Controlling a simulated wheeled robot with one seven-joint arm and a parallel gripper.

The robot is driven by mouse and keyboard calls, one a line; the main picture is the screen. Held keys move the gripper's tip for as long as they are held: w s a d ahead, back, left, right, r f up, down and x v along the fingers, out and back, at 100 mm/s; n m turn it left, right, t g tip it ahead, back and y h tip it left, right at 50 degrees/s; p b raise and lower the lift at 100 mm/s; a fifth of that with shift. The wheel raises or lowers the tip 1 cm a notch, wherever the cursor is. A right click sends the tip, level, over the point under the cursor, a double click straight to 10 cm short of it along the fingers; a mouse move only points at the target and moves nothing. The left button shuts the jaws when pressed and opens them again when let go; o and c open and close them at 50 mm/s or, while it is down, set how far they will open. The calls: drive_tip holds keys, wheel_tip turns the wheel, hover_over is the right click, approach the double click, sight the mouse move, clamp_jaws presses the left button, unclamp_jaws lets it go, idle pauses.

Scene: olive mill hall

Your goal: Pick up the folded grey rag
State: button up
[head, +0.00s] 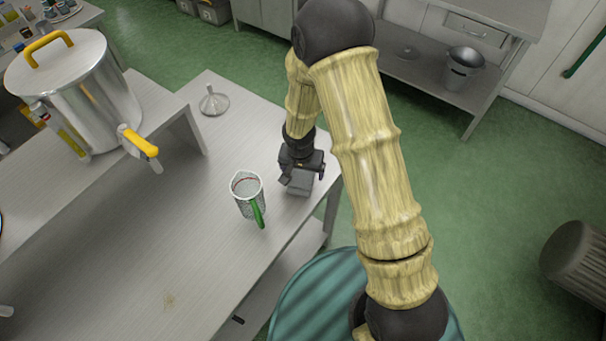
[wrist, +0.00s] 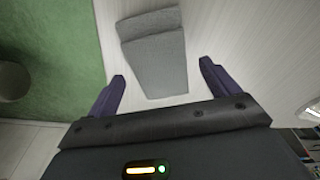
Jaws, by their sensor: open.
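The folded grey rag (wrist: 157,62) lies flat on the pale metal table near its edge in the wrist view. In the head view the rag (head: 299,186) shows just below my gripper (head: 301,171), near the table's right corner. In the wrist view my gripper (wrist: 163,87) is open, with its two dark fingers apart. The near end of the rag reaches between the fingertips, and a strip of bare table shows on each side. I cannot tell the exact height of the fingers above the rag.
A funnel (head: 214,102) sits farther back. A large steel pot (head: 88,98) with yellow handles stands on a raised shelf (head: 186,118) at left. The table's front area (head: 130,250) is mostly clear.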

sight(302, 175)
drive_tip(key=shift+a+f, duration=0.2)
drive_tip(key=shift+f, duration=0.65)
drive_tip(key=shift+d+f, duration=0.1)
drive_tip(key=shift+d, duration=0.1)
drive_tip(key=c, duration=1.2)
drive_tip(key=shift+o, duration=0.2)
wheel_tip(302, 175, up, 10)
